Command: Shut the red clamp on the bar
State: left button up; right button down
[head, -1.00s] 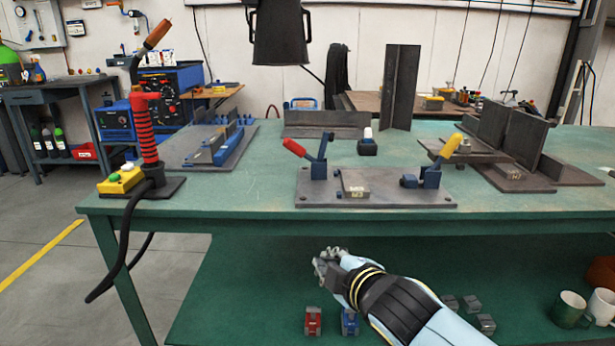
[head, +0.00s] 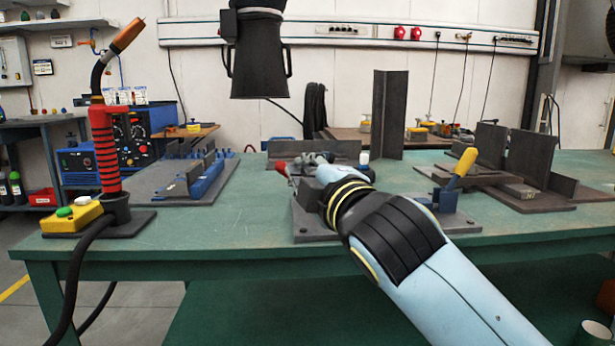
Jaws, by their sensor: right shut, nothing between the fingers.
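The red clamp (head: 281,168) stands at the left of the grey fixture plate (head: 303,232) on the green table; only its red handle end shows clearly. My right gripper (head: 308,161) is shut and empty, just right of the red handle. I cannot tell if it touches the handle. The gripper and arm hide the clamp's blue body and the bar on the plate. A yellow-handled clamp (head: 464,166) stands tilted up at the plate's right side. My left gripper is out of view.
A welding torch in a red holder (head: 106,150) and a yellow button box (head: 72,216) stand at the left. A blue fixture (head: 205,180) is behind them. Steel angles (head: 490,145) stand at the right. A black hood (head: 258,60) hangs above.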

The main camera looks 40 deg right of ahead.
jog(key=w+d, duration=0.1)
jog(key=w, duration=0.1)
jog(key=w+d+b, duration=0.1)
jog(key=w+d, duration=0.1)
jog(key=w+d+b, duration=0.1)
jog(key=shift+w+d+f, duration=0.25)
jog(key=shift+w+f, duration=0.05)
jog(key=shift+w, duration=0.1)
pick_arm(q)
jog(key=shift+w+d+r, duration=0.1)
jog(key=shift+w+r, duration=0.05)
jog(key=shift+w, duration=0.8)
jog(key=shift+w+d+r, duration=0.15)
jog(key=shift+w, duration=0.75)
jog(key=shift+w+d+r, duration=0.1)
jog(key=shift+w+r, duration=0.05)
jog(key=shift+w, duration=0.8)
pick_arm(e)
jog(key=shift+s+d, duration=0.2)
jog(key=shift+d, duration=0.1)
pick_arm(q)
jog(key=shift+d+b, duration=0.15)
jog(key=shift+b, duration=0.2)
